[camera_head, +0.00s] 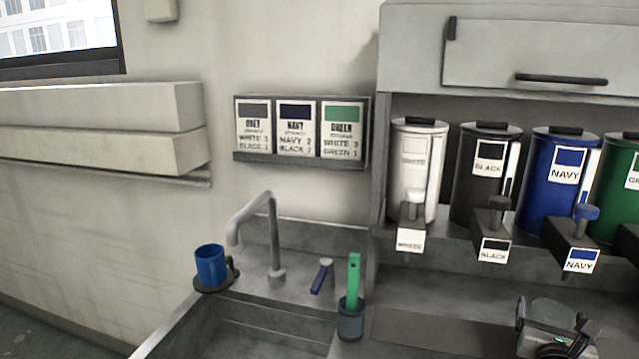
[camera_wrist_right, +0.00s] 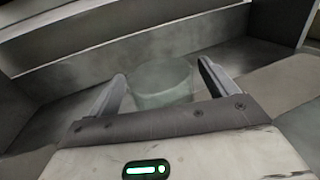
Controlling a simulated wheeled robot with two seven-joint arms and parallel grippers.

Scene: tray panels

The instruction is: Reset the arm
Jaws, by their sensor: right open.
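My right gripper (camera_head: 552,322) is at the bottom right of the head view, low over the grey counter in front of the dispensers. It is open, with its fingers apart. A translucent greenish-grey cup (camera_head: 553,309) stands just beyond it, and in the head view it shows between the fingers. In the right wrist view the cup (camera_wrist_right: 160,82) sits between the two spread fingers of the gripper (camera_wrist_right: 161,72), with visible space on both sides. My left gripper is in neither view.
White, black (camera_head: 480,180), navy (camera_head: 553,185) and green canisters with taps line the shelf above the counter. A sink with a faucet (camera_head: 262,225) is left, beside a blue mug (camera_head: 210,265) and a green-handled tool (camera_head: 353,280) in a holder. Label cards (camera_head: 297,128) hang on the wall.

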